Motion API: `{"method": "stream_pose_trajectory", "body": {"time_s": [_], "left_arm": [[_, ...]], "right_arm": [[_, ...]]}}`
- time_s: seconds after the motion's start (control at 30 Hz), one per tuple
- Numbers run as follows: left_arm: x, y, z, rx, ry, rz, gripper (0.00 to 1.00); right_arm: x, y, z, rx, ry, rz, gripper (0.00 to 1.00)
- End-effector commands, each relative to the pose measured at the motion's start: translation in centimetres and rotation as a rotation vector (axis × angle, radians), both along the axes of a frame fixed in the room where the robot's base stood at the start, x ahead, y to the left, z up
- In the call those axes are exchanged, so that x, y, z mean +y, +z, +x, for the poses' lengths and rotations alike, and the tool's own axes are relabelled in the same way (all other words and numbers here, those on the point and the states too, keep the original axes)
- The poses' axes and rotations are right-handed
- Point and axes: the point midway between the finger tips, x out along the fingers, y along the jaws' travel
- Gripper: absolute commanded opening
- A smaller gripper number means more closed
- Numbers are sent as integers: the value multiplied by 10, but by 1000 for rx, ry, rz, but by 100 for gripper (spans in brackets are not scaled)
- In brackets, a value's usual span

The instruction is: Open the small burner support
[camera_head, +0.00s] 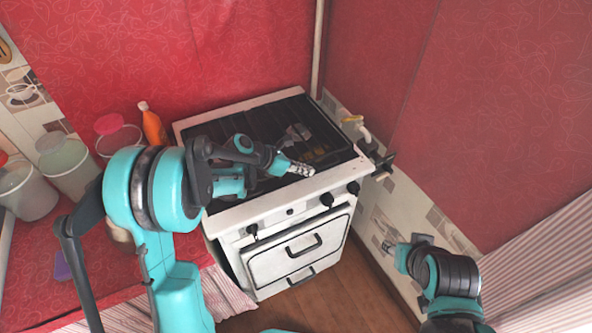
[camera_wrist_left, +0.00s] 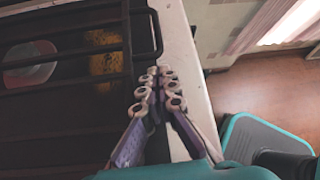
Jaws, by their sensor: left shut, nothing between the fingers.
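The white stove (camera_head: 262,212) stands in the corner with a dark top of black grate bars (camera_head: 225,128). I cannot tell which part of the grate is the small burner support. My left gripper (camera_head: 301,169) is shut and empty above the right part of the stove's front edge. In the left wrist view its fingertips (camera_wrist_left: 158,88) are just off the grate's outer bar (camera_wrist_left: 143,28), over the white rim (camera_wrist_left: 190,70); contact cannot be told. My left arm hides part of the stove's left side. My right gripper (camera_head: 388,246) hangs right of the stove, away from it; its fingers are too small to judge.
Under the bars lie a yellow piece (camera_wrist_left: 105,62) and a pale round item (camera_wrist_left: 30,62). Knobs (camera_head: 327,199) line the stove front. Left are an orange bottle (camera_head: 153,126) and several tubs (camera_head: 66,160). A tiled wall (camera_head: 385,210) stands close right. The floor (camera_head: 345,295) is clear.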

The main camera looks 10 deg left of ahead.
Motion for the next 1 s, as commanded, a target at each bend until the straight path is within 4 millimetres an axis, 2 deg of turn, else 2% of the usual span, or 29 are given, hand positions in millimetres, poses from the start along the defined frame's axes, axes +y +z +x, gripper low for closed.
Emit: {"method": "stream_pose_trajectory", "body": {"time_s": [0.03, 0.2, 0.67, 0.87, 1.0], "left_arm": [[-5, -6, 2, 0, -1, 0, 0], [-13, -12, 7, 0, 1, 0, 0], [-14, -9, 8, 4, 0, -3, 0], [-14, 15, 7, 47, 2, -35, 0], [-14, 49, 7, 112, 1, -83, 0]], "right_arm": [[0, -4, 0, 0, 0, 0, 40], [0, -7, 0, 0, 0, 0, 40], [0, -5, 0, 0, 0, 0, 40], [0, 10, 0, 0, 0, 0, 40], [0, 29, 0, 0, 0, 0, 40]]}}
